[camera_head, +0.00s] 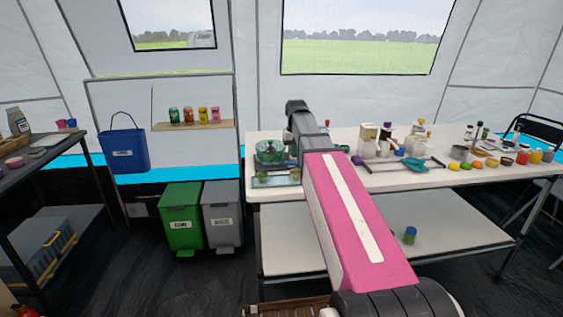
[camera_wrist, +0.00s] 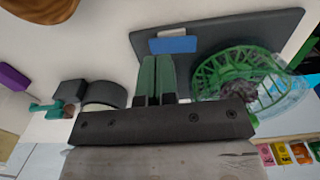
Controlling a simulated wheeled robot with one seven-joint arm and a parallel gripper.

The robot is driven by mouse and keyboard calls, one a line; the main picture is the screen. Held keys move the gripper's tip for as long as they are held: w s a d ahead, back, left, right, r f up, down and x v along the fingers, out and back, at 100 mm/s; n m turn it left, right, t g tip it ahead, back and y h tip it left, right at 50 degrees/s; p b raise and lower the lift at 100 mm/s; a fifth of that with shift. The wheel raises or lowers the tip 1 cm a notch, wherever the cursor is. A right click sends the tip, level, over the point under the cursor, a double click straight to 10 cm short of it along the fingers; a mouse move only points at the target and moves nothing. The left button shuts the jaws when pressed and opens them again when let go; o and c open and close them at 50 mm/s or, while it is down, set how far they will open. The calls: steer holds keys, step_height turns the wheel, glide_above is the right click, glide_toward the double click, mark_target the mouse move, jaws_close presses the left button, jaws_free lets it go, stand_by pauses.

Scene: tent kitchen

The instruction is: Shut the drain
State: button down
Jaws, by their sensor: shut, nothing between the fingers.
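No part in either view can be told for sure as the drain. In the wrist view my gripper (camera_wrist: 156,62) has its green fingers together and empty, pointing at a dark grey flat panel (camera_wrist: 215,28) with a blue and white tab (camera_wrist: 174,43). I cannot tell whether the fingertips touch the panel. A green slatted basket in a clear bowl (camera_wrist: 240,78) is just right of the fingers; it also shows in the head view (camera_head: 270,151). In the head view my arm reaches over the white table (camera_head: 258,213) and the gripper's fingers are hidden.
Dark grey cylindrical parts (camera_wrist: 103,95) and a small teal piece (camera_wrist: 45,109) lie left of the fingers in the wrist view. Jars, bowls and bottles crowd the table's right half. A green bin (camera_head: 181,220) and a grey bin (camera_head: 221,215) stand left of the table.

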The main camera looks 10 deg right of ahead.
steer(key=shift+r, duration=2.35)
steer(key=shift+a, duration=0.15)
